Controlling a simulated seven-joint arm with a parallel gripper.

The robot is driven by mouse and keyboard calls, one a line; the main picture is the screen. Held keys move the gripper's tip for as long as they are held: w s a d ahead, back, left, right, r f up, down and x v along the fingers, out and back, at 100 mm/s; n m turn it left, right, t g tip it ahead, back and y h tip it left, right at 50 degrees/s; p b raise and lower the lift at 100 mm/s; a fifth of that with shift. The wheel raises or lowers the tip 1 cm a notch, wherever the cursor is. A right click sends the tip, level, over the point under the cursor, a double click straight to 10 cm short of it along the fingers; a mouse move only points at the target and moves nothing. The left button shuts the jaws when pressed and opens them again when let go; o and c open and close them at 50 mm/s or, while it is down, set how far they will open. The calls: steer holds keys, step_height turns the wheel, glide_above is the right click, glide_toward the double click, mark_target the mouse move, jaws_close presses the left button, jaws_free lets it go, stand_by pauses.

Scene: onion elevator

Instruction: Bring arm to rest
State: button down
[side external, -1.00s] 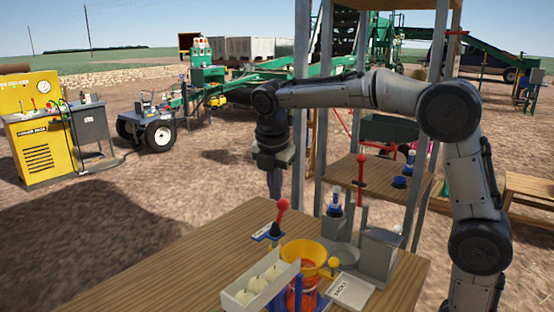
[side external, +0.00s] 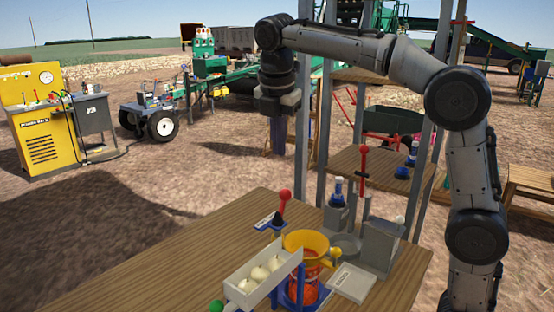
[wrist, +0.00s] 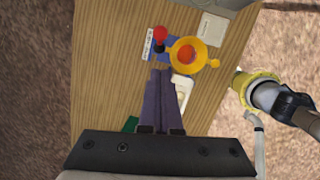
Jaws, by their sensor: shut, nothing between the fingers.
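My gripper (side external: 278,150) hangs pointing down in the side view, high above the far left part of the wooden table (side external: 190,245). It is shut and empty. In the wrist view its two dark fingers (wrist: 160,72) lie together over the table top. My arm is raised and bent, reaching across from the right.
On the table are a white tray of onions (side external: 262,268), a yellow funnel (side external: 306,240), a red-knobbed lever (side external: 284,196), a white labelled plate (side external: 352,283) and a grey block (side external: 380,245). A metal-post frame stands close behind the gripper. The table's left part is bare.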

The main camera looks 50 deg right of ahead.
steer(key=s+m+t+y, duration=0.15)
steer(key=s+m, duration=0.25)
steer(key=s, duration=1.2)
steer(key=s+a+f+m+t, duration=0.1)
steer(key=s+f+m, duration=0.3)
steer(key=f+m, duration=0.3)
steer(key=s+a+f+m+t+y, duration=0.1)
steer(key=s+f+m, duration=0.3)
steer(key=f+m, duration=0.3)
steer(key=shift+s+a+f+m, duration=0.2)
steer(key=shift+a+f+m, duration=0.1)
steer(key=shift+m, duration=0.6)
